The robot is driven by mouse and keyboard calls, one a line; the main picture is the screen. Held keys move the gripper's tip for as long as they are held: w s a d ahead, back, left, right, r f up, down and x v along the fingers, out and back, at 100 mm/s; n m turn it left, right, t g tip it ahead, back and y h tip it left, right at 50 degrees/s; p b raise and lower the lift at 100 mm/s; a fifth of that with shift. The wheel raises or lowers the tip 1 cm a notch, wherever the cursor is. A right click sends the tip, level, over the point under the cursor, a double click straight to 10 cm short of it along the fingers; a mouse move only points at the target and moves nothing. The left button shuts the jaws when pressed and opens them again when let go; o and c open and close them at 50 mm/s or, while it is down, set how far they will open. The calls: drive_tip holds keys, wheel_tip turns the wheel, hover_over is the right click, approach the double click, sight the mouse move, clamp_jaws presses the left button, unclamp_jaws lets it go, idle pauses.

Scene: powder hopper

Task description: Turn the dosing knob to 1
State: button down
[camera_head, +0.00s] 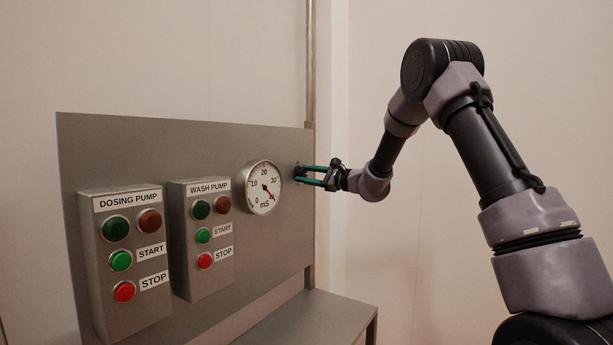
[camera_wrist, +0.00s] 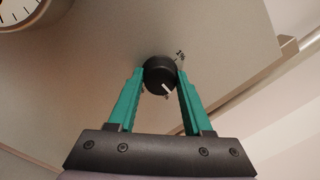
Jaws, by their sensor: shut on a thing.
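The dosing knob (camera_wrist: 158,75) is a round black knob with a white pointer line on its face, seen in the wrist view on the grey panel. The pointer slants toward the lower right of that picture. My gripper (camera_wrist: 160,84) has its two green fingers on either side of the knob, shut on it. In the head view my gripper (camera_head: 301,174) reaches the panel's right end, and the knob there is a small dark shape mostly hidden by the fingers.
A round mS gauge (camera_head: 263,188) sits just left of the knob on the grey panel (camera_head: 130,150). Farther left are the wash pump box (camera_head: 185,270) and the dosing pump box (camera_head: 95,290), with lamps and buttons. A metal bench (camera_head: 320,312) lies below; a pipe (camera_head: 310,60) rises behind.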

drive_tip(key=n, duration=0.5)
drive_tip(key=shift+f+g, duration=0.1)
drive_tip(key=shift+g, duration=0.3)
drive_tip(key=n, duration=0.4)
drive_tip(key=shift+n, duration=0.4)
drive_tip(key=n, duration=0.4)
drive_tip(key=shift+w+n+g, duration=0.1)
drive_tip(key=shift+n+g, duration=0.2)
drive_tip(key=shift+n, duration=2.3)
drive_tip(key=shift+d+f, duration=0.1)
drive_tip(key=shift+c, duration=1.6)
unclamp_jaws()
